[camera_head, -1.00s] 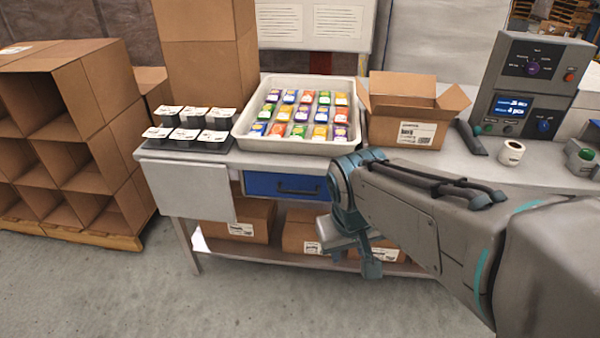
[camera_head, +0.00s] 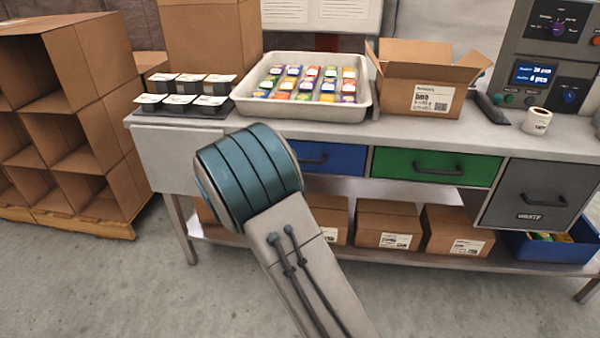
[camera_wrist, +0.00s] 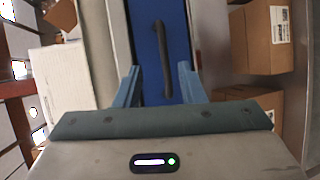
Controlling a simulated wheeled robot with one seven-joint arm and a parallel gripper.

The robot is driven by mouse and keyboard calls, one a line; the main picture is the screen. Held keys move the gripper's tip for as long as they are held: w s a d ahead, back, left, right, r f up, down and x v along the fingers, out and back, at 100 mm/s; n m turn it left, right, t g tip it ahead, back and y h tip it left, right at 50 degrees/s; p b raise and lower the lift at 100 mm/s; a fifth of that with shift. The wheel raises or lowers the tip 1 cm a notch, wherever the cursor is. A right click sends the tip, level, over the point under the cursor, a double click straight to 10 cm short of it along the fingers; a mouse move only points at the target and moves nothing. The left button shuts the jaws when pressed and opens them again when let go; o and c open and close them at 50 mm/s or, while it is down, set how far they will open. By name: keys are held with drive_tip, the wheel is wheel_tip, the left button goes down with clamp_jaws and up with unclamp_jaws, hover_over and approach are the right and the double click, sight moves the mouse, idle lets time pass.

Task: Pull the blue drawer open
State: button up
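The blue drawer (camera_head: 336,159) sits under the worktop, left of the green drawer, and looks shut. My arm hides its left part in the head view. In the wrist view the blue drawer front (camera_wrist: 181,50) fills the middle, with its dark bar handle (camera_wrist: 161,58) running up and down the picture. My gripper (camera_wrist: 157,82) is open, with one finger on each side of the drawer front's lower part. The handle's lower end lies between the fingers, and nothing is gripped. In the head view my gripper is hidden behind my arm.
The green drawer (camera_head: 437,167) and grey waste drawer (camera_head: 540,196) are to the right. A grey-white panel (camera_head: 180,158) is to the left. Cardboard boxes (camera_head: 388,225) stand on the lower shelf. A white tray of packets (camera_head: 300,112) and an open carton (camera_head: 418,80) are on the worktop.

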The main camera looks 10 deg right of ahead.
drive_tip(key=shift+n+t+y, duration=0.3)
drive_tip(key=shift+n+t, duration=0.3)
drive_tip(key=shift+t, duration=0.1)
drive_tip(key=w+d+f, duration=0.1)
drive_tip(key=w+d, duration=0.1)
drive_tip(key=w, duration=0.2)
drive_tip(key=w+d+f, duration=0.1)
drive_tip(key=w+d, duration=0.1)
drive_tip(key=w, duration=0.2)
drive_tip(key=w+d+f+b, duration=0.1)
drive_tip(key=w+d+f, duration=0.1)
drive_tip(key=w, duration=0.2)
drive_tip(key=shift+d+f, duration=0.1)
drive_tip(key=shift+d, duration=0.05)
clamp_jaws()
